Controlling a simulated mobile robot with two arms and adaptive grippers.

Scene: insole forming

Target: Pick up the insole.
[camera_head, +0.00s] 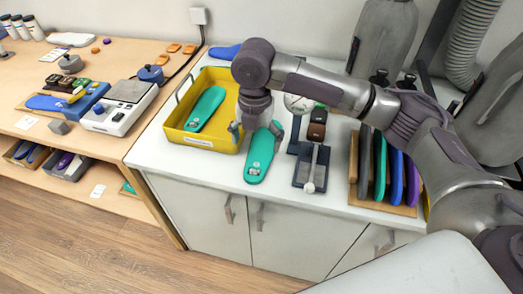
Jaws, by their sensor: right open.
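A teal insole (259,158) lies on the white counter, just right of the yellow tray (217,144). A second teal insole (205,108) lies inside that tray. My right gripper (256,138) points down over the upper end of the insole on the counter, with its fingers spread to either side. It is open and holds nothing that I can see. The gripper hides part of this insole's far end, and I cannot tell whether the fingers touch it. My left gripper is not in view.
A dark clamp-like device (311,167) stands close right of the insole. Colored insoles stand in a wooden rack (391,207) farther right. A blue insole (224,52) lies behind the tray. A scale (118,107) sits on the wooden table at left. The counter's front strip is clear.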

